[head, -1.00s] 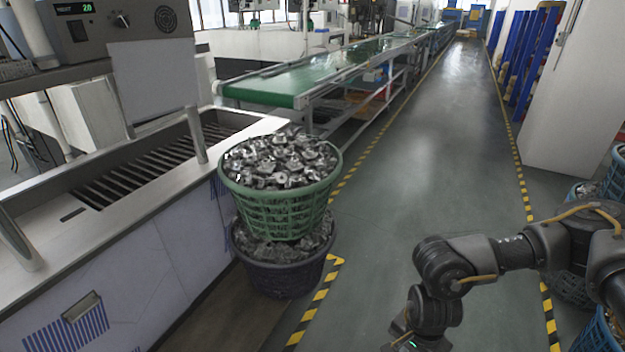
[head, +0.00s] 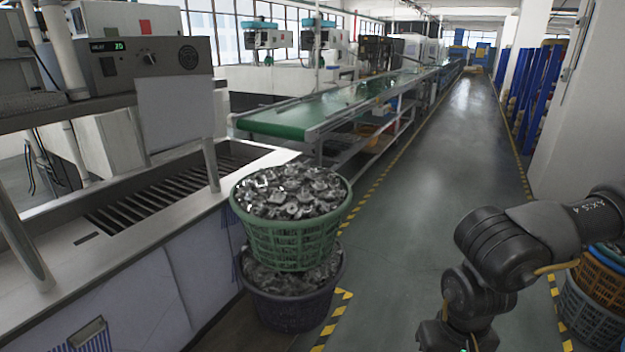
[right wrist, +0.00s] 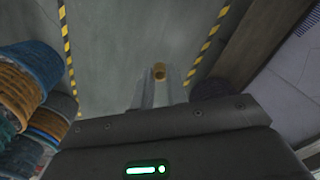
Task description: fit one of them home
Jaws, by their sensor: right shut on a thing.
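My right gripper (right wrist: 160,92) points at the floor in the right wrist view. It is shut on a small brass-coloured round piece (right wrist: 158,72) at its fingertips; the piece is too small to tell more. In the head view my right arm comes in at lower right, and its gripper is below the picture edge. The tank (head: 125,206), with a dark slotted rack inside, stands at left. A green basket (head: 292,242) full of grey metal parts (head: 290,190) sits on a dark basket (head: 290,312) with more parts. My left gripper is not in view.
A control box (head: 150,65) with a green display stands on a shelf above the tank. A green conveyor (head: 290,120) runs to the back. Stacked baskets (head: 590,310) stand at right, also in the right wrist view (right wrist: 25,95). The aisle floor (head: 410,200) is clear.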

